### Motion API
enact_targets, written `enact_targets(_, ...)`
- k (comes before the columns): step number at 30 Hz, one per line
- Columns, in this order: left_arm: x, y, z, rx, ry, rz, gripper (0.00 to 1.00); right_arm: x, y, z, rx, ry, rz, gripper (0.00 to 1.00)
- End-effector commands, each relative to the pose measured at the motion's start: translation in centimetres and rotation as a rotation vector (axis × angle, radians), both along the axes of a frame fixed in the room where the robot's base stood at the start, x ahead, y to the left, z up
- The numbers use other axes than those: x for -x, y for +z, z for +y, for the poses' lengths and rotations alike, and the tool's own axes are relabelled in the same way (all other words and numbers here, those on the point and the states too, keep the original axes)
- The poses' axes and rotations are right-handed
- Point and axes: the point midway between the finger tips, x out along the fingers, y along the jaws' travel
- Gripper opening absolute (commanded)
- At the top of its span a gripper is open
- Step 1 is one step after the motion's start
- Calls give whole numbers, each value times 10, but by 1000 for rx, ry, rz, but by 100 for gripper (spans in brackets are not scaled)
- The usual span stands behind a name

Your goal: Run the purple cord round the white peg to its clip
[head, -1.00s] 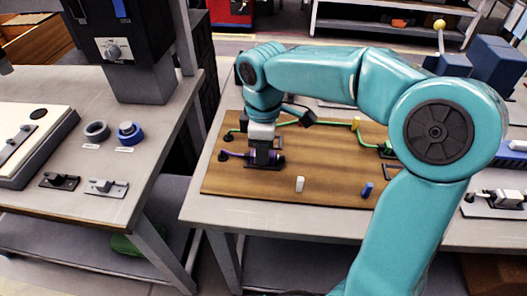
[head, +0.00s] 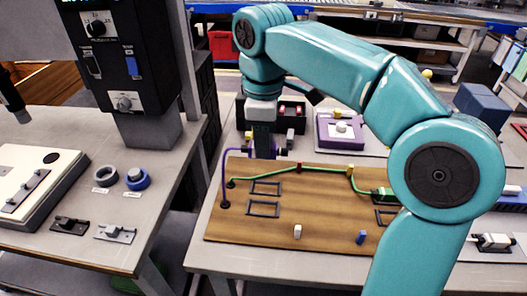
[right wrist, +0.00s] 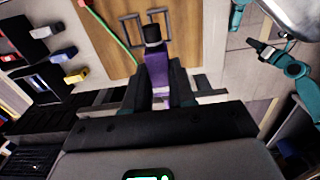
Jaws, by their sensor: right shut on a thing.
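My right gripper (head: 263,152) is raised above the back left edge of the wooden board (head: 330,222). In the right wrist view its fingers are shut on the purple plug end (right wrist: 157,72) of the purple cord, its black tip pointing outward. The purple cord (head: 223,172) rises from a black anchor at the board's left edge and bends over to the gripper. The white peg (head: 297,231) stands near the board's front, apart from the cord. Empty black clip frames (head: 263,208) lie on the board. A teal arm with a small, unclear gripper (right wrist: 266,49) appears in the right wrist view.
A green cord (head: 325,168) runs along the board's back past red and yellow pegs to a green plug (head: 380,193). A blue peg (head: 361,237) stands at the front right. A purple-framed box (head: 341,131) sits behind. The board's middle is clear.

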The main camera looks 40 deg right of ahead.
Motion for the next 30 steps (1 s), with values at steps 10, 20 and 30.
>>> enact_targets(10, 0, -4, 0, 0, 0, 0, 51, 0, 7, 0, 1, 0, 1, 0)
enact_targets(20, 0, -31, 0, 0, 0, 0, 51, 0, -31, 0, 1, 0, 1, 0)
enact_targets(30, 0, -55, 0, 0, 0, 0, 51, 0, -64, 0, 0, 0, 0, 0)
